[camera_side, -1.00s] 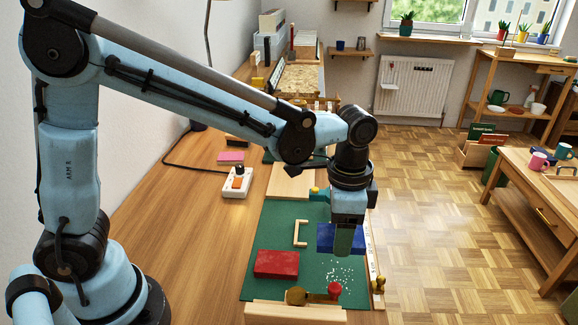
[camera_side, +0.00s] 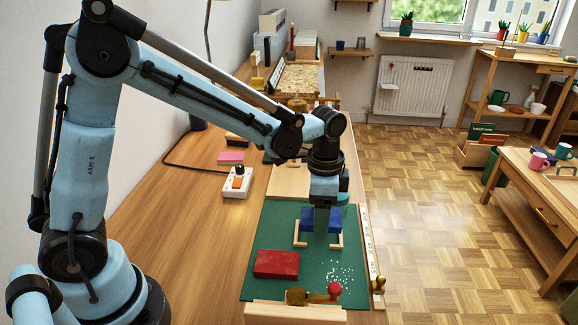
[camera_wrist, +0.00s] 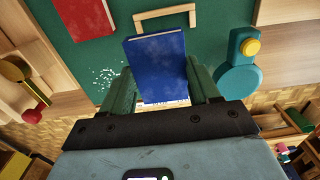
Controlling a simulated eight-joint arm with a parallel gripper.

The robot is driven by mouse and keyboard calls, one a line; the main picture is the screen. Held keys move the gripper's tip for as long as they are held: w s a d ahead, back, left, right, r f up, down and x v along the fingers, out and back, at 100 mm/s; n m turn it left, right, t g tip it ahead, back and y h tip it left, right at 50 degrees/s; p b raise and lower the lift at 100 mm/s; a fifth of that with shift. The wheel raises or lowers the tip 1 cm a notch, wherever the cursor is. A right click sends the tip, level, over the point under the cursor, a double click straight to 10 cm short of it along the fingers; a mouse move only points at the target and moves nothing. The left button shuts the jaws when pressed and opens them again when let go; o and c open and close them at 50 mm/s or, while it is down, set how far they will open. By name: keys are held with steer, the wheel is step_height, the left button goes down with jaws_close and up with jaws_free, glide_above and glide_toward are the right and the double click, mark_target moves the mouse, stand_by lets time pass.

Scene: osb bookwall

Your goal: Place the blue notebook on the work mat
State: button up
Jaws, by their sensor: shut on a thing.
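The blue notebook (camera_side: 321,219) is between the fingers of my gripper (camera_side: 321,232), above the green work mat (camera_side: 316,262). In the wrist view the notebook's cover (camera_wrist: 158,62) faces the camera, and the gripper's green fingers (camera_wrist: 162,92) close on its two sides near its lower edge. The side view shows pale wooden brackets (camera_side: 299,241) on the mat, at left and right under the notebook. One bracket also shows beyond the notebook in the wrist view (camera_wrist: 165,13). How far the notebook is from the mat is hard to tell.
A red book (camera_side: 276,264) lies on the mat's left. White crumbs (camera_side: 340,271) and a red-knobbed brass tool (camera_side: 333,290) are near the front. A wooden board (camera_side: 288,181) lies behind the mat, and a ruler (camera_side: 368,240) along its right edge. The bench at left is mostly clear.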

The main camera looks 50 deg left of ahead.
steer(key=shift+w+a+f, duration=0.4)
steer(key=shift+a+f, duration=0.05)
steer(key=shift+a, duration=0.05)
steer(key=shift+f, duration=2)
steer(key=shift+f, duration=0.1)
steer(key=o, duration=1.1)
steer(key=shift+c, duration=0.2)
